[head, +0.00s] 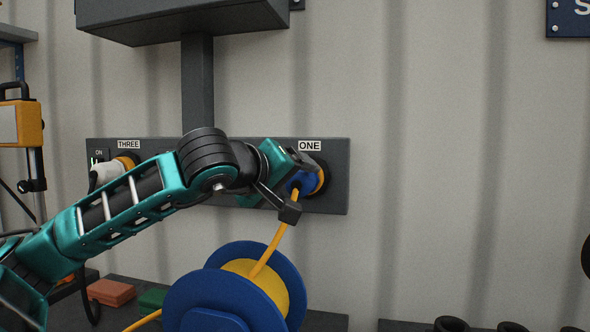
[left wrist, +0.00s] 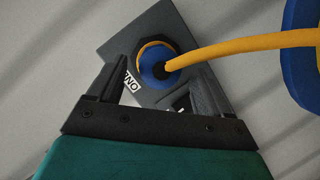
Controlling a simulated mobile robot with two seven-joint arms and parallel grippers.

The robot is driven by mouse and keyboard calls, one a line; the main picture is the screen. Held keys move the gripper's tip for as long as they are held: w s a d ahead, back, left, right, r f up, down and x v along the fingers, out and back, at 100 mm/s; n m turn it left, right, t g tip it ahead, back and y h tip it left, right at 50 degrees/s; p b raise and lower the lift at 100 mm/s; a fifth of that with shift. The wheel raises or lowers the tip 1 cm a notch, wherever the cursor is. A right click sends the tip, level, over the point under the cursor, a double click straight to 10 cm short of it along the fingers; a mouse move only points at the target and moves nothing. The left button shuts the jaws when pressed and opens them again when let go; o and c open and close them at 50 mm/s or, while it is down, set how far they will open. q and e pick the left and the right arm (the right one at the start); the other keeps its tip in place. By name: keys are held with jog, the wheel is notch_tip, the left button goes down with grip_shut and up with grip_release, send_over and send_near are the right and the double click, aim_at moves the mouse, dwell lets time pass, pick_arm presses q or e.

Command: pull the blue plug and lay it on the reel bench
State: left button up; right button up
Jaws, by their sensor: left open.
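The blue plug (head: 301,181) sits in the socket labelled ONE on the grey wall panel (head: 333,201), with a yellow cable running down from it to the blue reel (head: 290,275). In the left wrist view the plug (left wrist: 151,75) shows end-on in a yellow-rimmed socket. My left gripper (head: 293,181) is open in front of the plug, and its fingers (left wrist: 155,95) appear on either side of it in the wrist view. I cannot tell whether they touch it. The reel stands on the dark reel bench (head: 322,321). My right gripper is not in view.
A white plug (head: 108,172) is in socket THREE at the panel's left. A red block (head: 111,292) and a green block (head: 152,299) lie on the bench left of the reel. Dark round pieces (head: 451,324) stand at the lower right. A dark box (head: 180,20) hangs above the panel.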

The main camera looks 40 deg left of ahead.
pick_arm(q)
jog(key=shift+x, duration=0.75)
jog(key=c, duration=1.2)
jog(key=shift+s+d+f, duration=0.1)
jog(key=shift+s+d, duration=0.05)
jog(key=shift+s, duration=0.05)
jog(key=shift+c, duration=0.3)
jog(key=shift+s+d+b, duration=0.4)
jog(key=shift+s, duration=0.4)
jog(key=shift+s+d+b, duration=0.4)
jog(key=shift+s, duration=0.35)
